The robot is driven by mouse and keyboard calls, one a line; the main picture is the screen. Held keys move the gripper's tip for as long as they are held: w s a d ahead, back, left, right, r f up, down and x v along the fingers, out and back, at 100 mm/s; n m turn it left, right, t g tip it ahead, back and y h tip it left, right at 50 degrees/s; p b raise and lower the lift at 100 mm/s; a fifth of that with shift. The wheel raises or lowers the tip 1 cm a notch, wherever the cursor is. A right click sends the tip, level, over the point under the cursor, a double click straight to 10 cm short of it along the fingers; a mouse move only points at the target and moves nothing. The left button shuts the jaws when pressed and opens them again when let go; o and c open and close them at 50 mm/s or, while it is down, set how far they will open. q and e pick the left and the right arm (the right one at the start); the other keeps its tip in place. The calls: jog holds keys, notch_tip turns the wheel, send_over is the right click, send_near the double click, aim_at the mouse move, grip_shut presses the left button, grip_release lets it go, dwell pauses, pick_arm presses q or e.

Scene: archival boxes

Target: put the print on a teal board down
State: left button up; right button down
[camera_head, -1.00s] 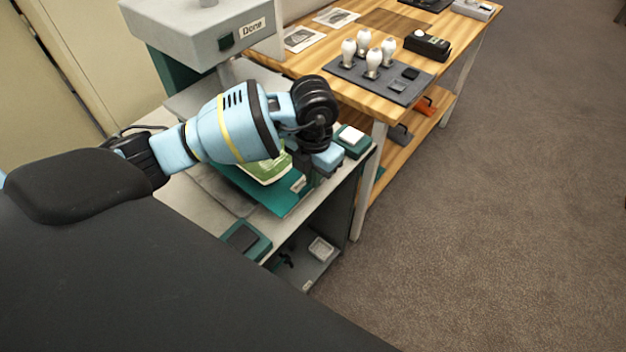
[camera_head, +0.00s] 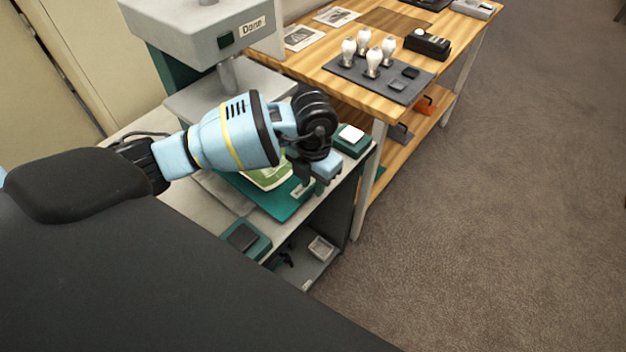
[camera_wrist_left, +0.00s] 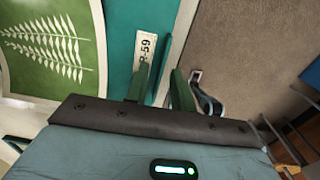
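The teal board (camera_head: 283,206) carries a green print (camera_head: 268,178) over the grey bench beside the press. In the left wrist view the print (camera_wrist_left: 60,55) shows a white fern, and the board (camera_wrist_left: 118,30) has a white label (camera_wrist_left: 144,50) reading "-59", its first letter partly cut. My left gripper (camera_head: 318,183) is at the board's right edge. My arm hides part of the board and print. I cannot tell whether the board touches the bench. My right gripper is out of view.
A grey press (camera_head: 205,40) with a "Done" sign stands behind. A teal pad with a white top (camera_head: 351,135) and one with a dark top (camera_head: 243,237) sit on the bench's front edge. A wooden table (camera_head: 350,90) with white bulbs (camera_head: 373,60) adjoins. Open floor lies right.

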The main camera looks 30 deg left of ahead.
pick_arm(q)
notch_tip(320, 180, up, 12)
jog(key=shift+r+p, duration=0.2)
jog(key=shift+p, duration=0.2)
jog(key=shift+d+f, duration=0.1)
dwell(0.6)
